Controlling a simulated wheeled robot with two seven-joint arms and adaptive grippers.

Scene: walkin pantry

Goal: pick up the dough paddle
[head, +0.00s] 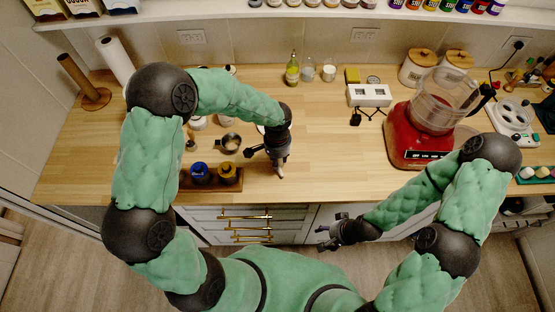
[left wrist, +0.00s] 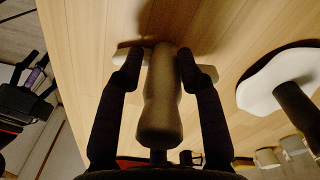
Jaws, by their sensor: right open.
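The dough paddle (left wrist: 160,105) shows in the left wrist view as a tan handle pointing toward my palm, with a pale, flat part beyond my fingertips. My left gripper (left wrist: 158,68) has one dark finger on each side of the handle. The fingertips are very close to it; I cannot tell whether both touch. In the head view my left gripper (head: 279,166) is low over the front of the wooden counter, and the paddle is mostly hidden under it. My right gripper (head: 330,238) is open and empty, in front of the counter's edge.
A wooden tray (head: 213,185) with a blue and a yellow jar lies left of my left gripper. A metal cup (head: 230,143) stands behind it. A red food processor (head: 405,140) stands at right. The counter's middle (head: 330,160) is clear.

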